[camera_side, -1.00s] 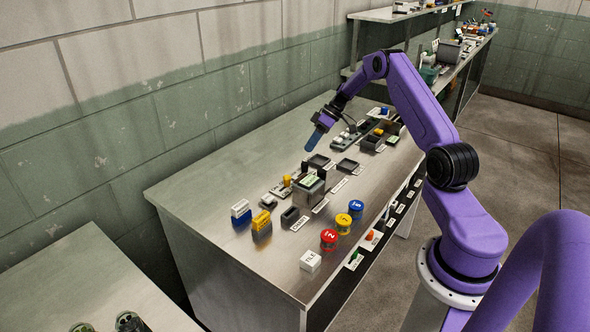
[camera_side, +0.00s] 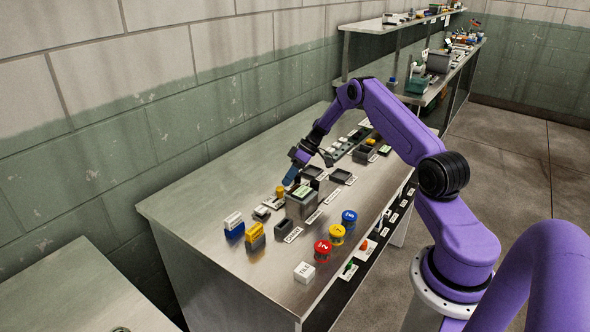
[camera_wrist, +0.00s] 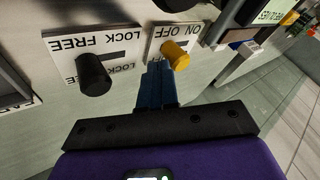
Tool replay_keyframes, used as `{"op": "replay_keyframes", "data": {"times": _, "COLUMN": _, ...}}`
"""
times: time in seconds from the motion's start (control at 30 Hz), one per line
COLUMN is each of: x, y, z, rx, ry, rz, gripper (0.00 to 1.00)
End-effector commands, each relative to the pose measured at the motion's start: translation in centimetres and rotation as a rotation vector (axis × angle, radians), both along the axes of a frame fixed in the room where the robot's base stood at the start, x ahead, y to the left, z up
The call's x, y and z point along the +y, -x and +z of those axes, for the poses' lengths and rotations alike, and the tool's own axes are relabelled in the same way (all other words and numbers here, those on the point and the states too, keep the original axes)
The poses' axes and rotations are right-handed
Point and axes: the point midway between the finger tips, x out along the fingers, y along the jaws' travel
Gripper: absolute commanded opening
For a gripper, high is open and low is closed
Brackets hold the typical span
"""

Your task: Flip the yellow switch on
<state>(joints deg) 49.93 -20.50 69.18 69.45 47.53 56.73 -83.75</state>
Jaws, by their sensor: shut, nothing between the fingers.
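The yellow switch (camera_wrist: 176,55) is a stubby knob standing on a white plate marked ON and OFF (camera_wrist: 158,36) in the wrist view. In the side view the yellow switch (camera_side: 280,191) is small, on the bench behind the grey box. My gripper (camera_wrist: 154,68) has its blue fingers shut and empty. The fingertips are just beside the yellow knob, on its lower left in the wrist view. I cannot tell whether they touch it. In the side view my gripper (camera_side: 287,183) points down just above and right of the switch.
A black knob (camera_wrist: 93,75) on a plate marked LOCK and FREE is left of the switch. A grey box (camera_side: 301,203) with a green-lit display stands close by. Yellow and blue blocks, coloured round pieces and open trays stand on the bench. The bench's left end is bare.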

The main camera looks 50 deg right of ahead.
Motion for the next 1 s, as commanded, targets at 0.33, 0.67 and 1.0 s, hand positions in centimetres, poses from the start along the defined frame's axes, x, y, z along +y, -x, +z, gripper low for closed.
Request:
{"op": "replay_keyframes", "data": {"times": 0.33, "x": 0.5, "y": -0.2, "z": -0.7, "rx": -0.001, "ry": 0.001, "rz": 0.0, "gripper": 0.0}}
{"op": "replay_keyframes", "data": {"times": 0.67, "x": 2.4, "y": -0.3, "z": -0.6, "rx": -0.001, "ry": -0.001, "rz": 0.003, "gripper": 0.0}}
{"op": "replay_keyframes", "data": {"times": 1.0, "x": 4.2, "y": -0.2, "z": -0.7, "rx": 0.0, "ry": 0.0, "rz": 0.002, "gripper": 0.0}}
